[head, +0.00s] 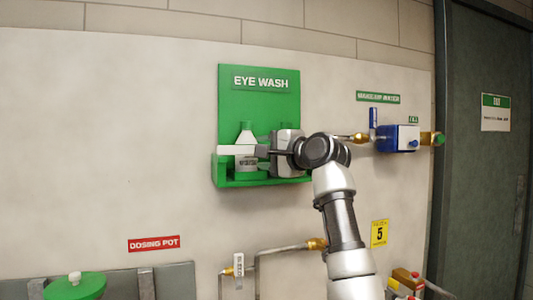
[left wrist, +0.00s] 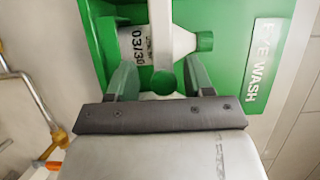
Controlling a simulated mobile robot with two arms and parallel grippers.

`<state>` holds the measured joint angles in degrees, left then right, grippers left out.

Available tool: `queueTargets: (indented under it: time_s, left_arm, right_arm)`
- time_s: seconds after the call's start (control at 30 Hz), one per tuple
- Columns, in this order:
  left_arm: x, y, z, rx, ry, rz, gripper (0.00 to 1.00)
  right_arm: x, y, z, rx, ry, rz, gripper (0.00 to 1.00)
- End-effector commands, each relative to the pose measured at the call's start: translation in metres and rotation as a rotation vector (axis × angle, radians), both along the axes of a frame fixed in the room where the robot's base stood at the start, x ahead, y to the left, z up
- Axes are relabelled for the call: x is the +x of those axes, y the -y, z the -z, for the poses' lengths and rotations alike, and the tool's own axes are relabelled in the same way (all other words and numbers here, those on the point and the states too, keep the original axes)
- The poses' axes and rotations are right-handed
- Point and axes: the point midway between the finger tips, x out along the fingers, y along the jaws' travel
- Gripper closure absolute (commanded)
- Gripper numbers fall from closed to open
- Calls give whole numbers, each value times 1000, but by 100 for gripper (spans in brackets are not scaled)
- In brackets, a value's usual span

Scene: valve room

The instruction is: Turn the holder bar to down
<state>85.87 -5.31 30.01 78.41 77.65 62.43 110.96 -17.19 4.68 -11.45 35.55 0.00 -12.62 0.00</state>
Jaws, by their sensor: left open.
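The white holder bar (head: 237,150) lies level across the front of a white bottle (head: 246,137) in the green eye wash holder (head: 230,110). In the left wrist view the bar (left wrist: 160,25) runs from the top edge down in front of the bottle (left wrist: 182,42). My left gripper (head: 264,152) points left at the bar's right end. Its two fingers, which also show in the left wrist view (left wrist: 160,78), are apart, with the bar's near end in line between them. I cannot tell whether they touch it. My gripper hides part of the holder's right side. My right gripper is out of view.
A blue valve (head: 398,138) on a brass pipe is to the right of my arm, near a dark door (head: 487,150). Pipes with a tagged fitting (head: 239,266) run below the holder. A green lid (head: 75,287) is at the lower left. The wall left of the holder is clear.

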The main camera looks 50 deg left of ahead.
Motion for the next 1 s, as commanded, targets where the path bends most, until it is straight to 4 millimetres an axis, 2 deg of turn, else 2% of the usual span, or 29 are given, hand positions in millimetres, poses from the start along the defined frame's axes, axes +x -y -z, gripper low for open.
queueTargets:
  time_s: [0.17, 0.4, 0.6, 0.73, 1.0]
  left_arm:
    - [1, 22, 2, 0, 1, 4, 48]
    - [1, 71, 2, 1, 1, 5, 48]
    - [1, 99, 1, -1, 0, 2, 48]
    - [1, 106, 0, -2, 1, 1, 48]
    - [0, 107, 0, -1, 0, 1, 48]
  right_arm:
    - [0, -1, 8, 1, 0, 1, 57]
    - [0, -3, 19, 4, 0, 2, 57]
    - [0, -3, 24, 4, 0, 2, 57]
    - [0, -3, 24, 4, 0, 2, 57]
    - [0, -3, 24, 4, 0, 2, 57]
